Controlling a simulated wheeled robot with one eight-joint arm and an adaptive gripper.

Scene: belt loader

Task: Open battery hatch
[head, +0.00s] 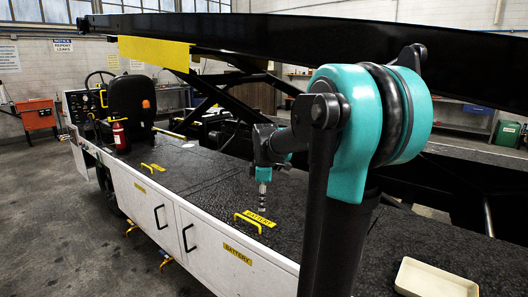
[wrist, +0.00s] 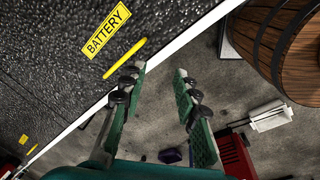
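The battery hatch is part of the dark textured deck, marked by a yellow handle (head: 255,220) and a yellow BATTERY label (head: 262,217). The handle (wrist: 125,57) and label (wrist: 107,31) also show in the wrist view, near the deck's white edge. The hatch looks closed, with its outline hard to make out. My gripper (head: 262,200) hangs above the deck close to the handle. In the wrist view my gripper (wrist: 161,75) is open and empty, the handle lying beyond and left of the left fingertip. Between the fingers only the floor shows.
White side doors (head: 200,240) with black pulls line the loader's side. Another yellow handle (head: 153,168) lies farther along the deck, near a seat (head: 130,100) and fire extinguisher (head: 120,136). A black boom (head: 280,35) runs overhead. A wooden barrel (wrist: 285,45) stands beside the loader.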

